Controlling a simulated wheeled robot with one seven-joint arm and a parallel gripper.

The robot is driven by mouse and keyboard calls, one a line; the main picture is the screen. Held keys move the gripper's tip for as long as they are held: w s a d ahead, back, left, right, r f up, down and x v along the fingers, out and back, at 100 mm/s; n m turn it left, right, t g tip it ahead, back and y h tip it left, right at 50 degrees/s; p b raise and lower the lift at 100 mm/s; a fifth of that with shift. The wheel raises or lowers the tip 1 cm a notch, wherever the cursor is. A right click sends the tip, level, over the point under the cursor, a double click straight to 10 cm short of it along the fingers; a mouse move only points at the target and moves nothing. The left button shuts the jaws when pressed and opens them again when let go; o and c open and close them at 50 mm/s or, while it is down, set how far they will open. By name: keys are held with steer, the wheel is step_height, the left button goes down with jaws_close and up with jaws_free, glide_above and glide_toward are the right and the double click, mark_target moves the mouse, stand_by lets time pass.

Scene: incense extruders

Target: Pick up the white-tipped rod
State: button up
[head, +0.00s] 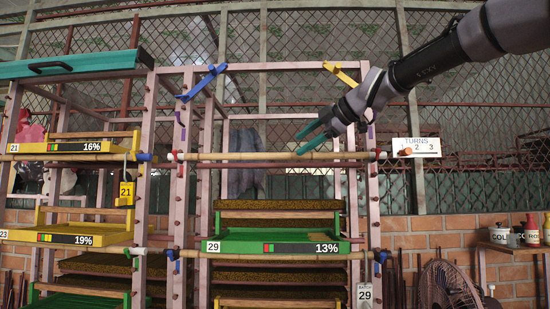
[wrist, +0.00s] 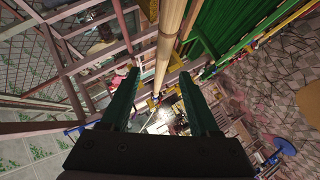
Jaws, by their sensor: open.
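A long pale bamboo rod (head: 270,156) lies level across the front of the right-hand rack, on pegs at both posts. Another rod (head: 270,255) lies lower on the same rack, beneath the green tray.
The green tray (head: 290,247) marked 13% and dark incense trays fill the rack below. A left rack (head: 145,110) holds yellow trays. Blue (head: 203,83) and yellow (head: 345,76) brackets stick out above the rod. A fan (head: 447,287) stands at the lower right.

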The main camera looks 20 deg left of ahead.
mark_target(286, 154)
steer(key=x, duration=0.5)
steer(key=shift+s+a+f, duration=0.1)
steer(key=shift+a+f, duration=0.15)
steer(key=shift+a, duration=0.15)
jaws_close()
stand_by(1.0)
